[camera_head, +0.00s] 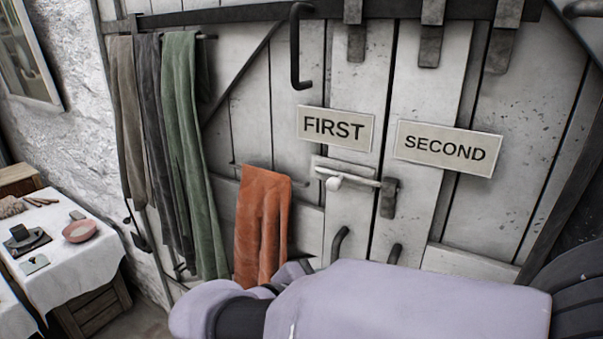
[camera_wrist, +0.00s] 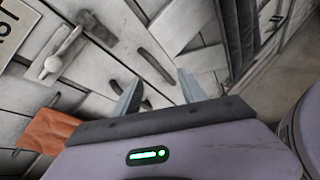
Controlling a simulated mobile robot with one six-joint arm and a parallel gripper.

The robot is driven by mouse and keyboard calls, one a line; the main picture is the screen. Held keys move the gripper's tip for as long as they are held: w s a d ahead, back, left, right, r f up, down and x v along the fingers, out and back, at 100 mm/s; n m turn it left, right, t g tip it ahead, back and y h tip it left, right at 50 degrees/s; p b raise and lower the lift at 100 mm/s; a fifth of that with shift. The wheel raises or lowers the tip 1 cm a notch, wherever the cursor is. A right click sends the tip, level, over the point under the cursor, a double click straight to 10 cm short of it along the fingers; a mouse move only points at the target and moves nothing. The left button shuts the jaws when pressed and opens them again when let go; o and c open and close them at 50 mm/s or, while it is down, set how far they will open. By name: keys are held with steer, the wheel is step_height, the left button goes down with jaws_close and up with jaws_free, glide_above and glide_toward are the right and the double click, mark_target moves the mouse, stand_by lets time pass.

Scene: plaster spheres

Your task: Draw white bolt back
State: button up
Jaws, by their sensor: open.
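The white bolt (camera_head: 348,177) is mounted on the pale plank door under the FIRST sign (camera_head: 337,128). Its round white knob (camera_head: 333,184) is at the bar's left end. The bar's right end reaches the dark keeper (camera_head: 388,198) at the gap under the SECOND sign (camera_head: 447,148). In the wrist view the bolt (camera_wrist: 68,43) is at upper left, tilted by the camera angle. My gripper (camera_wrist: 158,91) is open and empty, its two fingers spread, apart from the bolt and to its lower right in that view. In the head view my arm mostly hides the gripper.
An orange cloth (camera_head: 262,225) hangs left of the bolt, with a green towel (camera_head: 182,150) farther left. Dark handles (camera_head: 339,243) are below the bolt, and a long dark handle (camera_head: 300,50) is above. A white-covered table (camera_head: 75,255) stands far left.

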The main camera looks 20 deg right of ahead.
steer(key=w+a+r+n+t+h+p, duration=0.1)
steer(key=w+a+r+n+t+h, duration=0.1)
steer(key=w+a+r+n+t, duration=0.3)
steer(key=n+t+b, duration=0.2)
steer(key=n+b, duration=0.1)
glide_toward(330, 186)
steer(key=x, duration=0.9)
steer(key=shift+w+d, duration=0.1)
steer(key=shift+d, duration=0.25)
steer(key=shift+c, duration=0.2)
jaws_close()
steer(key=shift+a, duration=0.1)
